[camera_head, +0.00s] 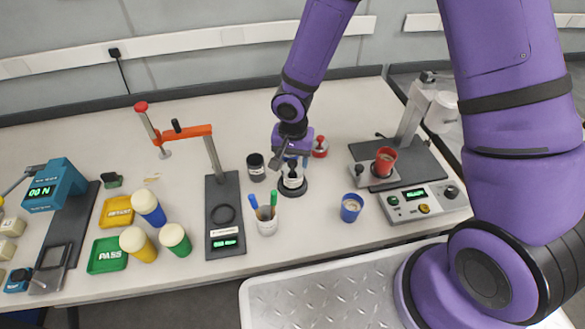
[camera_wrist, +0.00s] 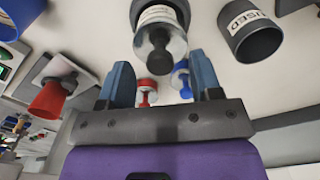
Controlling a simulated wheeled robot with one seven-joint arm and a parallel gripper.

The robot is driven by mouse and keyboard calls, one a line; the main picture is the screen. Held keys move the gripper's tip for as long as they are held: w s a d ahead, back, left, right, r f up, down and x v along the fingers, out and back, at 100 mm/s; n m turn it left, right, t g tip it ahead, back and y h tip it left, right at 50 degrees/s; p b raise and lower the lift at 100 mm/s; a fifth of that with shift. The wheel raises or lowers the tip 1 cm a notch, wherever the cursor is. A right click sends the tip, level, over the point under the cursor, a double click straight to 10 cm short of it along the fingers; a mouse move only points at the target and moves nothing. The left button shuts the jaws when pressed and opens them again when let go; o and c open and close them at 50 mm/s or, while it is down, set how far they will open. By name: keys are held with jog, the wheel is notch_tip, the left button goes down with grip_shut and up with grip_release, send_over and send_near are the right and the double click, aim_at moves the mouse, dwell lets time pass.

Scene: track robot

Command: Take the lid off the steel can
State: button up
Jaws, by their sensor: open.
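The steel can (camera_head: 292,183) stands upright on a dark round base on the bench, with a pale label on its side. Its lid (camera_wrist: 172,46) is on, with a black knob (camera_wrist: 160,42) at its centre. My gripper (camera_head: 292,160) is just above and behind the can in the head view and partly hides its top. In the wrist view my gripper (camera_wrist: 160,66) is open, its two blue fingers apart and empty. The knob shows ahead of the gap between the fingertips, and I see no contact.
A dark cup marked USED (camera_wrist: 257,40) stands close beside the can. A red-knobbed weight (camera_head: 320,148) and a blue-knobbed one (camera_wrist: 182,80) are near my gripper. A white pen cup (camera_head: 267,226) and a blue cup (camera_head: 351,208) stand in front. The bench behind is clear.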

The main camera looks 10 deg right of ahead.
jog(key=shift+f, duration=1.05)
jog(key=c, duration=1)
jog(key=shift+r, duration=0.15)
